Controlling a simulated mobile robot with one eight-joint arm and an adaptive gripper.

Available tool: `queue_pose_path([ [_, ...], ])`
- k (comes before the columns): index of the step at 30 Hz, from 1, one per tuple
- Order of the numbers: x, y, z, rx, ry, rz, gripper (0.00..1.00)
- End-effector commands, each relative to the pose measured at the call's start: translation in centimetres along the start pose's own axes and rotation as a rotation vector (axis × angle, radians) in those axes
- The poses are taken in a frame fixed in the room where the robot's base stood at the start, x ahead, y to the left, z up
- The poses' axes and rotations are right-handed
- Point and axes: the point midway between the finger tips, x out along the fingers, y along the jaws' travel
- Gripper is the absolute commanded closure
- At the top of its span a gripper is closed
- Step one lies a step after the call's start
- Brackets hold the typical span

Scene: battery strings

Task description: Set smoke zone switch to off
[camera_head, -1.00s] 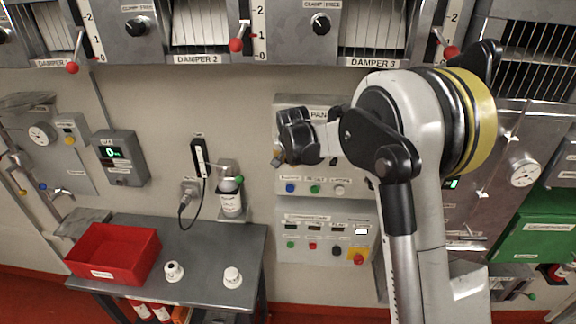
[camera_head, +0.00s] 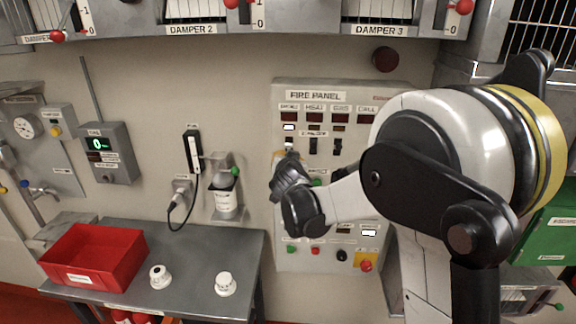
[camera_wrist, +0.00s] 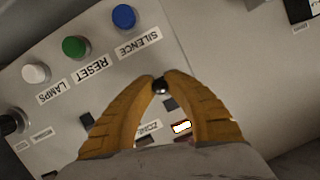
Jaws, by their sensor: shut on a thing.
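The fire panel (camera_head: 355,94) hangs on the wall, with smoke, heat and other zone columns along its top. A lit white indicator (camera_head: 289,128) shows under the smoke label, and also in the wrist view (camera_wrist: 181,127). My gripper (camera_head: 289,158) is at the smoke column, below that indicator. In the wrist view my gripper (camera_wrist: 161,82) has its yellow fingers closed around a small dark, shiny switch tip (camera_wrist: 160,87). This looks like the smoke zone switch; its lever is mostly hidden, so its position is unclear.
Neighbouring dark switches (camera_head: 313,146) stand close to the right. Blue silence (camera_wrist: 123,16), green reset (camera_wrist: 75,47) and white lamps (camera_wrist: 35,73) buttons stick out near the fingers. A table with a red bin (camera_head: 95,255) stands at the left.

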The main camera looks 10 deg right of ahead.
Motion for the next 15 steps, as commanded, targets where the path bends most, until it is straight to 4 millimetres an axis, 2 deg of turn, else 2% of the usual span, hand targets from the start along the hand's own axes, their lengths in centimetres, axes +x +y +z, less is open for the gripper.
queue_pose_path([
  [15, 0.07, 0.11, 0.21, -0.001, 0.029, -0.006, 1.00],
])
